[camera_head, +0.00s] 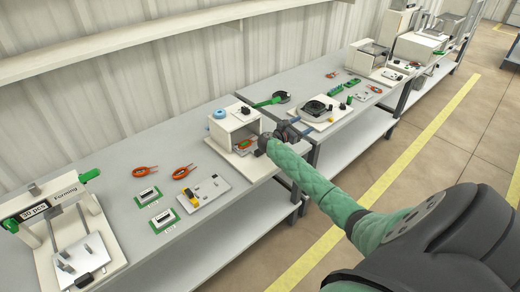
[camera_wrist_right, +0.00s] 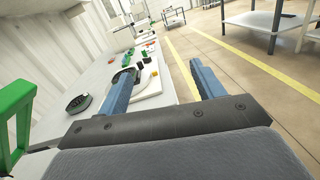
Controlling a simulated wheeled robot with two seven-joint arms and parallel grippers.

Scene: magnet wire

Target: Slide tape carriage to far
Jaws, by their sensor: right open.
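I cannot tell for sure which part is the tape carriage. A white box-shaped station (camera_head: 222,136) with an open front stands on the near bench, with a blue tape roll (camera_head: 219,114) on top and a green and orange part (camera_head: 244,145) low at its opening. My right gripper (camera_head: 303,125) is just right of this station, over the bench end. In the right wrist view its two blue fingers (camera_wrist_right: 163,85) are wide apart with nothing between them. A green handle-like frame (camera_wrist_right: 14,112) stands at the left edge there, outside the fingers. My left gripper is not in view.
Orange-handled pliers (camera_head: 183,172), green-based blocks (camera_head: 163,219) and a forming press (camera_head: 58,205) occupy the near bench. The aisle floor (camera_head: 400,190) is clear.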

